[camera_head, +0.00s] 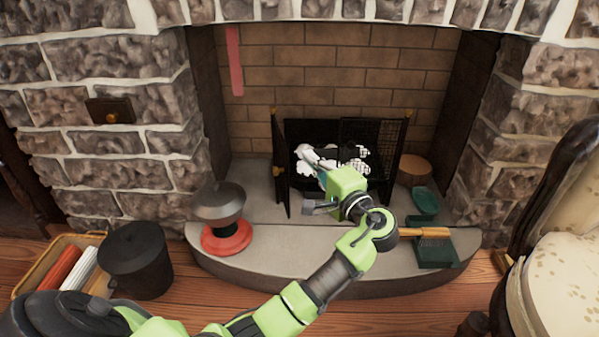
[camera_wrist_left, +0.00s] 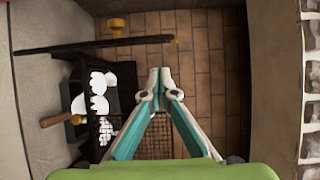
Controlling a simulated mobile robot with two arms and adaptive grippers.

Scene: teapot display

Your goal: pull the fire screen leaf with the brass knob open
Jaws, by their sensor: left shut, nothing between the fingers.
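The black fire screen stands in the fireplace opening, its mesh panel (camera_head: 375,134) at the back right. Its left leaf (camera_head: 281,165) is swung out towards the front and seen nearly edge-on. The brass knob (camera_head: 278,171) is on that leaf's left side. In the left wrist view the leaf (camera_wrist_left: 90,46) is a dark bar, with the knob (camera_wrist_left: 116,23) on its far side from my fingers. My left gripper (camera_head: 314,158) is on the leaf's inner side, apart from the knob. Its teal fingers (camera_wrist_left: 160,76) meet at the tips, empty. My right gripper is not in view.
White logs (camera_head: 330,160) lie behind the opening. A green dustpan (camera_head: 435,255) and green dish (camera_head: 422,203) lie right. A black bucket (camera_head: 137,262) and armchair (camera_head: 562,235) flank the hearth.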

